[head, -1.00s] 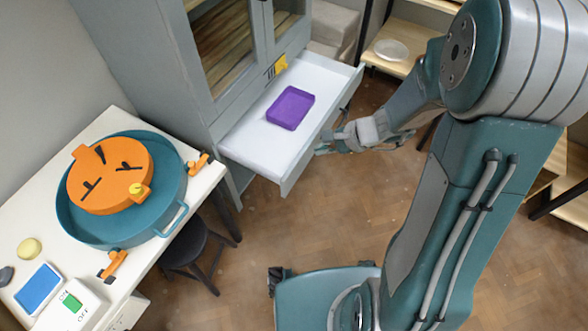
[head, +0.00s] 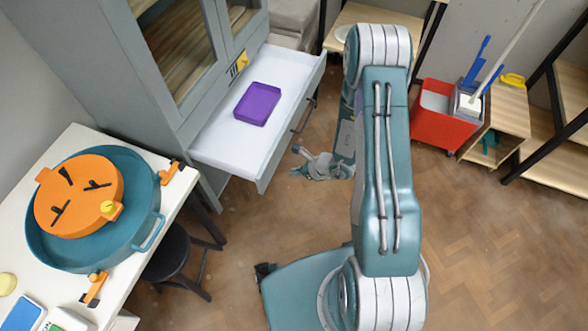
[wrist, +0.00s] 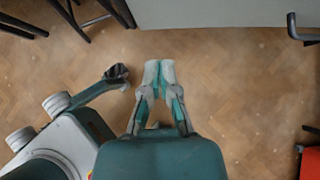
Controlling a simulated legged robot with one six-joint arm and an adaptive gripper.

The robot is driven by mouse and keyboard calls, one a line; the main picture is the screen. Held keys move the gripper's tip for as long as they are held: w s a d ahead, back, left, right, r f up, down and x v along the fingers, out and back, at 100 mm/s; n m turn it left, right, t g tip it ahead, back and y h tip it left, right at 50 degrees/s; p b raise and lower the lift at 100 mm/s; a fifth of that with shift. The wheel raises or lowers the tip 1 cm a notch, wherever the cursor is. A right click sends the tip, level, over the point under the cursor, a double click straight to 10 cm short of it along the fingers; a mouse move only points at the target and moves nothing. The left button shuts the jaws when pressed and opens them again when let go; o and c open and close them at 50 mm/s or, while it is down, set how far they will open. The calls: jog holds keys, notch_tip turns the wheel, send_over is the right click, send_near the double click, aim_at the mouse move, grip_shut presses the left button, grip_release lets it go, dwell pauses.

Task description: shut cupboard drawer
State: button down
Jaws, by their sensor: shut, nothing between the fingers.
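The cupboard drawer (head: 213,143) is pulled out of the grey cupboard (head: 150,85), its white inside showing. A dark bar handle (head: 303,116) is on its front panel. A purple tray (head: 257,104) lies in the drawer. My gripper (head: 296,172) is shut and empty, in front of the drawer's front panel and toward its near end, apart from it in the picture. In the wrist view my fingertips (wrist: 160,65) are together over the floor, with the pale drawer front (wrist: 220,13) at the top edge and the handle (wrist: 300,32) at the upper right.
A white table (head: 75,145) at left holds a teal tub (head: 135,215) with an orange lid-like disc (head: 78,195). A black stool (head: 168,255) stands beside it. A red bucket (head: 440,125) and shelves (head: 500,115) are at right. The parquet floor before the drawer is clear.

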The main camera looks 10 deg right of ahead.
aim_at(266, 171)
jog(key=w+a+f, duration=0.1)
jog(key=a, duration=0.1)
jog(key=w+a+f, duration=0.3)
jog(key=a, duration=0.1)
jog(key=shift+w+f, duration=0.15)
jog(key=shift+f, duration=0.1)
jog(key=shift+w+a, duration=0.4)
jog(key=shift+a, duration=0.1)
